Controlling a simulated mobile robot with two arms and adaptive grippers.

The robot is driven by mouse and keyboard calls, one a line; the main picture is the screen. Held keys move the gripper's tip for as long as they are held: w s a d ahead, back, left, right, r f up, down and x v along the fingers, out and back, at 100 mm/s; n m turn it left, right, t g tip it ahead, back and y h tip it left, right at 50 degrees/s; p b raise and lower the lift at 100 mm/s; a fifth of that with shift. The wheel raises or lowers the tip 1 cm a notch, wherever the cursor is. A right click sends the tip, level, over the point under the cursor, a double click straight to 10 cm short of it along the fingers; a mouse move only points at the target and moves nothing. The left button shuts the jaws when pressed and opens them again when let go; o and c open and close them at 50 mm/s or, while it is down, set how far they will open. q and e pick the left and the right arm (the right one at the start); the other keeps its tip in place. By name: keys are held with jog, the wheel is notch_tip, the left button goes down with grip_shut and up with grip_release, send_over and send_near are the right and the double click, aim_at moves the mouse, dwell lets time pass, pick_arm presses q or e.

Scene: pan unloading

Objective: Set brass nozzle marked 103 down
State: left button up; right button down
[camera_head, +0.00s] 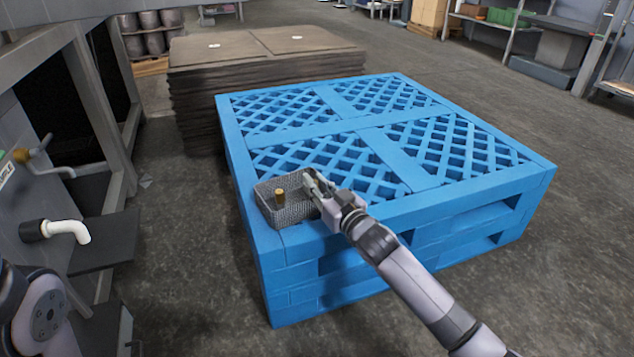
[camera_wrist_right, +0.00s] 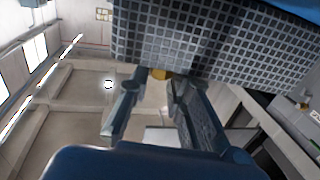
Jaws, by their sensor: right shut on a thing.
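A small brass nozzle (camera_head: 280,195) stands upright inside a grey mesh basket (camera_head: 275,217) on the near left corner of the blue pallet stack. Its 103 mark cannot be read. I cannot tell whether both views show the same piece. My left gripper is not in view.
The blue pallet stack (camera_head: 410,135) has a lattice top with free room behind and right of the basket. A pile of brown sheets (camera_head: 265,50) stands behind it. At left are a metal frame and a white bent pipe (camera_head: 70,230).

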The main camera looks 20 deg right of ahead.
jog(key=c, duration=1.5)
grip_release()
jog(key=shift+f, duration=0.1)
jog(key=shift+o, duration=0.2)
